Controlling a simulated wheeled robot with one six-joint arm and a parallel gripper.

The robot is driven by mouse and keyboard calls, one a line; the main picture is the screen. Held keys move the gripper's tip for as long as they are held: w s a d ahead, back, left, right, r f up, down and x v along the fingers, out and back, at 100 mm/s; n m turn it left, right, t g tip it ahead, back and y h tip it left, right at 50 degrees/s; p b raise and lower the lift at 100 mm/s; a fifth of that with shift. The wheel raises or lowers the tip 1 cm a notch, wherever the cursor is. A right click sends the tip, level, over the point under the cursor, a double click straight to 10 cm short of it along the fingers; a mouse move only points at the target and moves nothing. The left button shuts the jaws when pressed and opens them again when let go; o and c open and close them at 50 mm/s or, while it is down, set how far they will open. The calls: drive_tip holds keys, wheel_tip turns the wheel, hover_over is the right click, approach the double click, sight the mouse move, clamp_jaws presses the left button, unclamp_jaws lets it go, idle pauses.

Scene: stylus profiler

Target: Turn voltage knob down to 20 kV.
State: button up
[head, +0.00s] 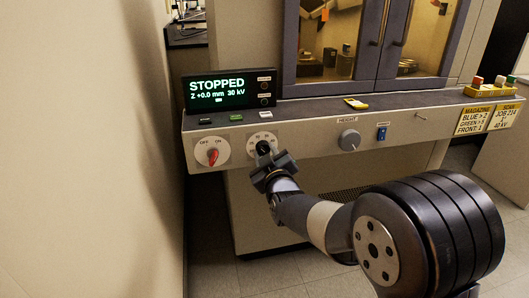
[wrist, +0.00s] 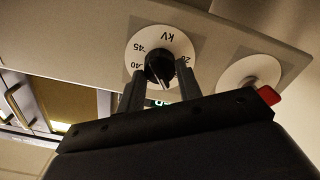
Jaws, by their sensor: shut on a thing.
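The voltage knob (head: 263,147) is black and sits on a white round dial (head: 253,138) on the front panel. In the wrist view the knob (wrist: 159,67) and its dial (wrist: 150,36) appear inverted, with "kV", "45" and "40" readable. A pale line on the knob points toward the bottom of that view. My gripper (head: 268,158) reaches the knob from below right. In the wrist view its two fingers (wrist: 159,80) stand on either side of the knob, shut on it. The display (head: 231,90) reads "STOPPED", "Z +0.0 mm" and "30 kV".
A red OFF/ON switch (head: 213,156) is left of the dial and also shows in the wrist view (wrist: 268,95). A grey height knob (head: 349,139) and a blue switch (head: 382,133) are to the right. A glass-doored cabinet (head: 375,42) stands above; a wall (head: 85,150) is close on the left.

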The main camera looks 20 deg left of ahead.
drive_tip(key=n, duration=0.6)
idle(0.3)
drive_tip(key=shift+n, duration=0.7)
drive_tip(key=n, duration=0.7)
drive_tip(key=o, duration=1.1)
drive_tip(key=shift+c, duration=0.2)
drive_tip(key=b+v, duration=0.2)
drive_tip(key=v, duration=0.6)
